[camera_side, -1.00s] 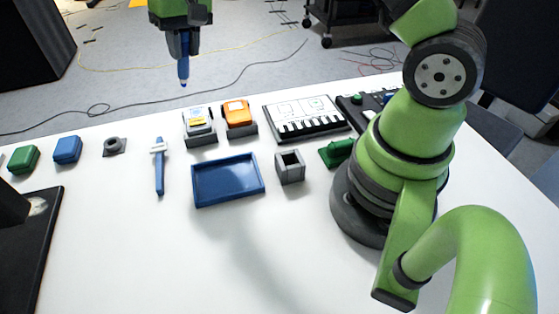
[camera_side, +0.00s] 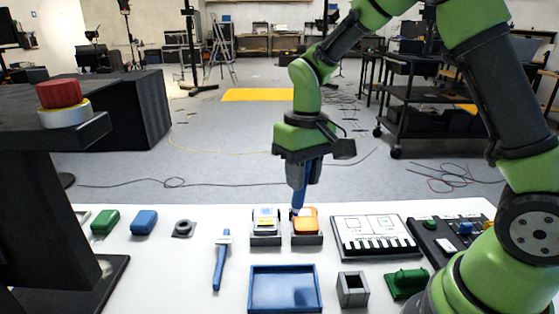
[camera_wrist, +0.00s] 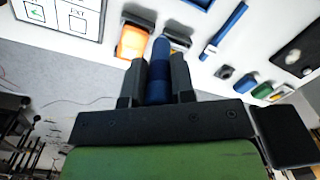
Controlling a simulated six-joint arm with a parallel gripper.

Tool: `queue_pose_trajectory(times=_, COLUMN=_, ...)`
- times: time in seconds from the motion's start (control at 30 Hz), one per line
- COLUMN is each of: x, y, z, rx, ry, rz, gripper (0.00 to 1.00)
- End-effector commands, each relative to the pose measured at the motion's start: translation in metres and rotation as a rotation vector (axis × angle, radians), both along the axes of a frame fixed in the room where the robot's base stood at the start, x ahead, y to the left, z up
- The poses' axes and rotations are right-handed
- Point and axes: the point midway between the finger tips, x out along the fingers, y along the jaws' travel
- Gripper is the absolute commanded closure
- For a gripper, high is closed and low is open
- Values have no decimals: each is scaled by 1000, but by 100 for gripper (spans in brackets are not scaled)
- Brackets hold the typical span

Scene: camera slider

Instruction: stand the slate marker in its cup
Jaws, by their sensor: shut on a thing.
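My gripper (camera_side: 301,185) is shut on the slate marker (camera_side: 298,198), a blue pen-like stick held roughly upright with its tip down. In the side view the tip appears just in front of the orange device; I cannot tell whether they touch. The wrist view shows the marker (camera_wrist: 160,70) between the two dark fingers of my gripper (camera_wrist: 160,80). The cup (camera_side: 352,290), a grey square open-topped holder, stands on the white table, nearer the side camera and right of the marker. It looks empty. I do not see it in the wrist view.
A yellow-white device (camera_side: 266,222) and the orange device (camera_side: 306,222) stand at the table's far edge. A keyboard panel (camera_side: 375,247) is right of them. A blue tray (camera_side: 260,290) and a green block (camera_side: 407,284) flank the cup. A blue stick (camera_side: 220,265) lies left.

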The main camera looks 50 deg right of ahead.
Motion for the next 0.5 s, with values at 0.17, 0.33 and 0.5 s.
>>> queue_pose_trajectory(times=0.17, x=-63, y=7, z=-1, rx=-24, ry=54, rz=99, gripper=100)
queue_pose_trajectory(times=0.33, x=-107, y=8, z=-3, rx=-37, ry=91, rz=165, gripper=100)
queue_pose_trajectory(times=0.5, x=-128, y=8, z=-5, rx=-42, ry=108, rz=195, gripper=100)
